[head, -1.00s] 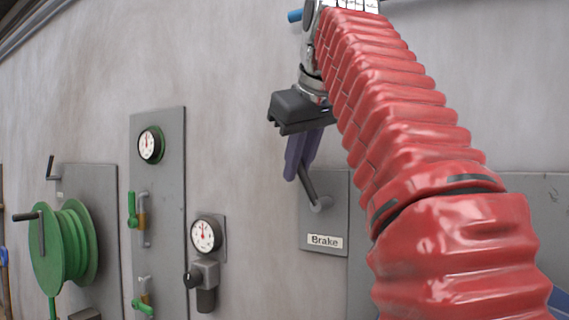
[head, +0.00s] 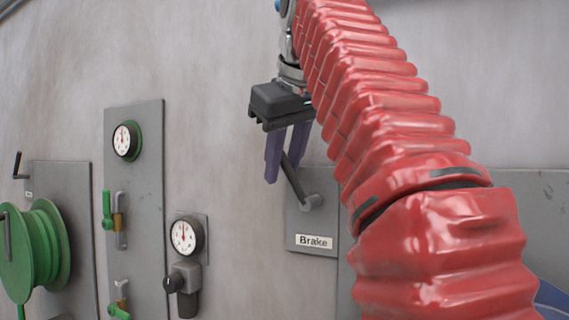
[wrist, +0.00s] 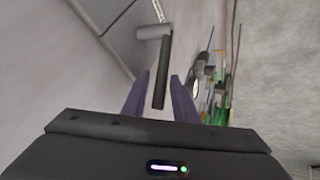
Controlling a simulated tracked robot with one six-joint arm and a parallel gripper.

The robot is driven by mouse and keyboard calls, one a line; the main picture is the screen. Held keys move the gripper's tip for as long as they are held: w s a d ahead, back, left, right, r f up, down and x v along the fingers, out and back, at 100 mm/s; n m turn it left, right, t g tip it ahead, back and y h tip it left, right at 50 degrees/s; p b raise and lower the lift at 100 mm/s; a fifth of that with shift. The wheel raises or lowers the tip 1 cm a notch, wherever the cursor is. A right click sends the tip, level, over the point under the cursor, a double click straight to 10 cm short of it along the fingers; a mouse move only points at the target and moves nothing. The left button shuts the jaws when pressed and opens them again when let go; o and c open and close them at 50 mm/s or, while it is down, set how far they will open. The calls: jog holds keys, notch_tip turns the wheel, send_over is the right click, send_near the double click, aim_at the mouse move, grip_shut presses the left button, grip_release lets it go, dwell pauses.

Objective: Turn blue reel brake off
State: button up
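The brake lever (head: 296,183) is a dark grey rod on a round pivot, on a grey plate (head: 330,222) labelled "Brake". It tilts up and to the left. My gripper (head: 283,170) has its purple fingers spread on either side of the lever's free end. In the wrist view, the lever (wrist: 162,75) reaches between the open fingers (wrist: 158,95), with a gap showing on each side. A blue piece (head: 553,298), maybe the blue reel, shows at the lower right edge; my red arm hides most of that area.
A green reel (head: 47,245) with a crank stands at the far left, with another lever (head: 18,165) above it. A tall panel (head: 150,220) carries a gauge (head: 126,140) and green-handled valves. A second gauge (head: 186,236) with a black knob sits nearer the brake plate.

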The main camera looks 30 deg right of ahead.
jog(key=shift+o, duration=0.4)
jog(key=shift+a, duration=0.1)
jog(key=shift+s+r, duration=0.1)
jog(key=shift+v, duration=1.4)
jog(key=s+a, duration=0.3)
jog(key=s, duration=0.8)
jog(key=shift+s, duration=0.35)
